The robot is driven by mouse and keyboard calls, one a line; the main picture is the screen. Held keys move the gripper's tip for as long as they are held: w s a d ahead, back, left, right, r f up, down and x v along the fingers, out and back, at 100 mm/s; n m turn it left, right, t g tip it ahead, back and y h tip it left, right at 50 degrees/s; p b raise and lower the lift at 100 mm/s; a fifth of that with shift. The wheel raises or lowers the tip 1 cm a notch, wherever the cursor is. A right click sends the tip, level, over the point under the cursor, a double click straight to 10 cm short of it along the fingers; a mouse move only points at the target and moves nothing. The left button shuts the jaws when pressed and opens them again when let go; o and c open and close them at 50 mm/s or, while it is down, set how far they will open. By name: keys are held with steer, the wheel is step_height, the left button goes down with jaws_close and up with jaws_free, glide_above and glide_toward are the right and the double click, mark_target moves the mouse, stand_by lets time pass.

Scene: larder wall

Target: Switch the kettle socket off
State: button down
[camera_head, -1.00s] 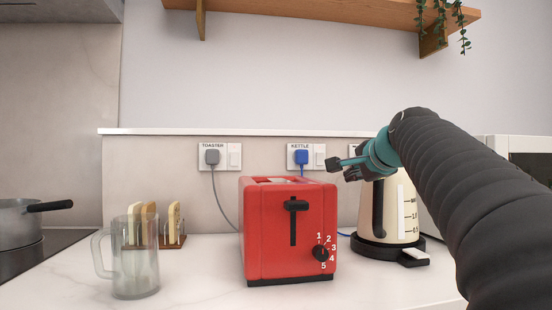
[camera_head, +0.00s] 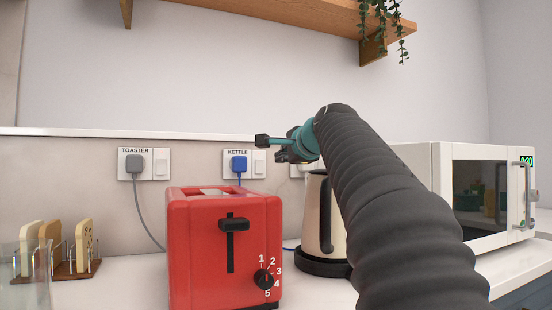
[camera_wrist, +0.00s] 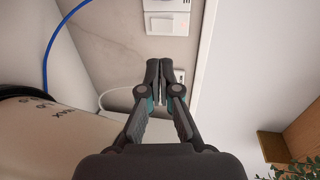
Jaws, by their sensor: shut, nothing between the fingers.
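The kettle socket (camera_head: 229,168) is a white plate labelled KETTLE on the back wall, with a blue plug (camera_head: 239,164) in its left part. Its white switch (camera_head: 259,166) is at the plate's right end. In the wrist view the switch (camera_wrist: 163,25) shows at the top, beyond the fingertips; whether it is on or off is too small to tell. My gripper (camera_head: 262,141) is shut and empty. In the head view its tips appear just above the switch; in the wrist view the gripper (camera_wrist: 159,66) is apart from it. The cream kettle (camera_head: 312,215) is partly hidden by my arm.
The red toaster (camera_head: 225,250) stands below the socket. The toaster socket (camera_head: 133,172) is to the left. Another socket (camera_head: 297,171) is partly hidden behind my gripper. A microwave (camera_head: 450,160) stands right, a toast rack (camera_head: 75,268) left, and a wooden shelf (camera_head: 290,25) hangs above.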

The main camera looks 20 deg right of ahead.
mark_target(261, 164)
steer(key=w, duration=0.4)
steer(key=w+p, duration=0.1)
steer(key=w, duration=0.3)
steer(key=w+f+p, duration=0.1)
steer(key=w, duration=0.3)
steer(key=shift+w+f, duration=0.1)
steer(key=shift+w, duration=0.1)
